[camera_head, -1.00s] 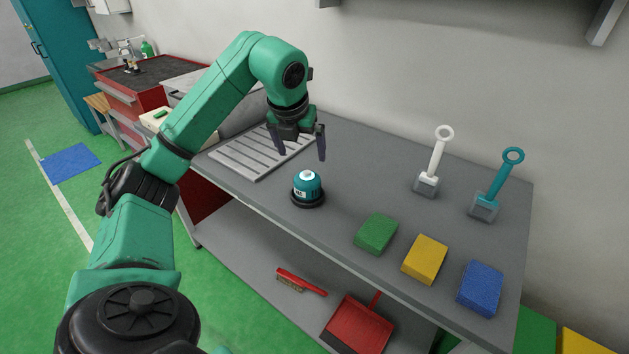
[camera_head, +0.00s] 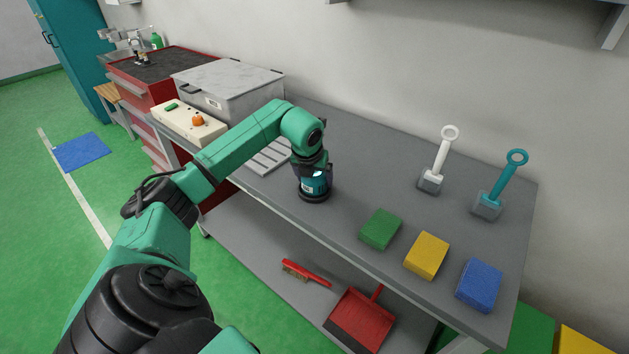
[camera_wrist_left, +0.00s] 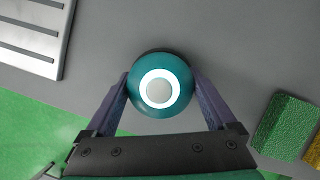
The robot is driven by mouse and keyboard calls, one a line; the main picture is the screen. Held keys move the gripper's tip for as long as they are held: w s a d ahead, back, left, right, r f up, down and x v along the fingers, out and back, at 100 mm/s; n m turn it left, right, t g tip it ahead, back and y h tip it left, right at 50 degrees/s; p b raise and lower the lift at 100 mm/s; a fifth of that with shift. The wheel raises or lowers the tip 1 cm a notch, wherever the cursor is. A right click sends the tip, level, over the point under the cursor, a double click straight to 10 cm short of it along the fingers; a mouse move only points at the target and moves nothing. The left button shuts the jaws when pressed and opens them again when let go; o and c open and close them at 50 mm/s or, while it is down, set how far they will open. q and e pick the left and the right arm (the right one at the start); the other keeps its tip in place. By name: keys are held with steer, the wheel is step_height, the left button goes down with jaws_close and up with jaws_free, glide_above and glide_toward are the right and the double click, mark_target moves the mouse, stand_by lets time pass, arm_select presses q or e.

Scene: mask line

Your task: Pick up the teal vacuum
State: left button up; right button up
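The teal vacuum (camera_head: 315,185) stands upright on its black base on the grey table, near the front edge. In the left wrist view its round top (camera_wrist_left: 160,90) shows a white ring with a grey centre. My left gripper (camera_head: 314,180) points down over it, with one finger on each side of its body. In the left wrist view the gripper (camera_wrist_left: 160,85) looks open around the vacuum, the fingers very close to its sides. The fingertips are partly hidden, so contact is not clear. My right gripper is not in view.
Green (camera_head: 380,229), yellow (camera_head: 427,255) and blue (camera_head: 479,285) blocks lie right of the vacuum. A white-handled scoop (camera_head: 439,160) and a teal-handled one (camera_head: 500,187) stand behind them. A slotted metal plate (camera_head: 268,157) lies to the left. The table between them is clear.

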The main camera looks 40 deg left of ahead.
arm_select(q)
steer(key=shift+r, duration=0.1)
steer(key=c, duration=1)
step_height(320, 180, up, 20)
